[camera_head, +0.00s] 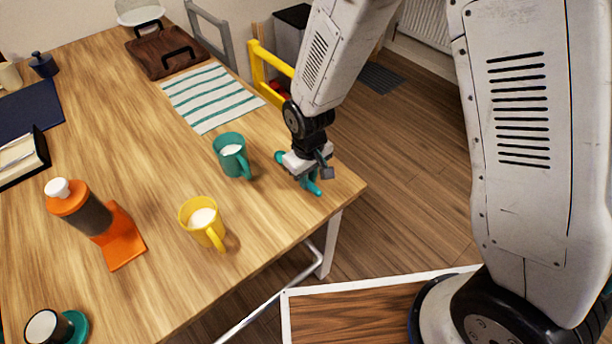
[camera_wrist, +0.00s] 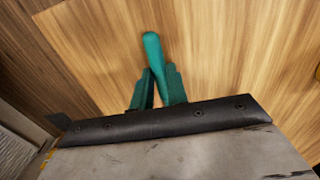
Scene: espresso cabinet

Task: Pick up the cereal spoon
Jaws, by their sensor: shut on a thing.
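The teal cereal spoon (camera_wrist: 152,48) shows as a rounded end that rises between my finger pads in the wrist view. In the head view, a teal rounded piece that looks like part of the spoon (camera_head: 280,157) shows left of the wrist. My gripper (camera_head: 313,188) is low at the right corner of the wooden table, right of the green mug. In the wrist view, my gripper (camera_wrist: 158,92) has teal fingers shut on the spoon. The rest of the spoon is hidden by the gripper. I cannot tell whether the spoon still touches the table.
A green mug (camera_head: 229,158) and a yellow mug (camera_head: 198,220) stand left of my gripper. A striped cloth (camera_head: 212,100) lies behind. The table (camera_head: 150,150) ends just right of my gripper.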

